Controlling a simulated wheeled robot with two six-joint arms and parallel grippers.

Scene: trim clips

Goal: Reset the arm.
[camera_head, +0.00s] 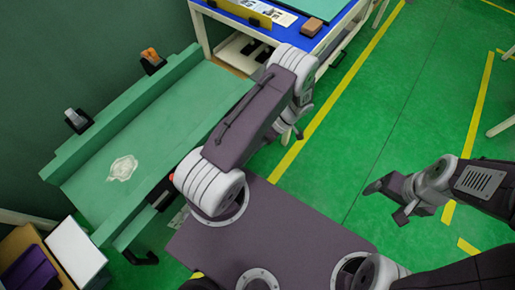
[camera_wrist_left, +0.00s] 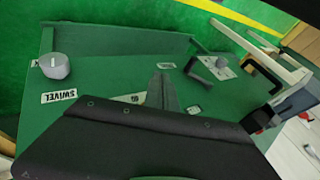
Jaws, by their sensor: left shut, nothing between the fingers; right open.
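My right gripper (camera_head: 386,202) is open and empty, held over the green floor at the right of the head view. My left arm (camera_head: 245,120) is raised and bent, with its dark link crossing the middle of the head view. The left gripper is mostly hidden behind that arm there. In the left wrist view my left gripper (camera_wrist_left: 160,91) shows as narrow dark fingers, shut with nothing between them, above a green tabletop (camera_wrist_left: 110,75). I cannot tell its height above that surface.
A green bench (camera_head: 185,110) with an orange-and-black clip (camera_head: 151,56) and a grey clip (camera_head: 76,118) stands at left. A blue table (camera_head: 285,40) carries a brown block (camera_head: 312,28). A grey cylinder (camera_wrist_left: 55,66) stands on the tabletop.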

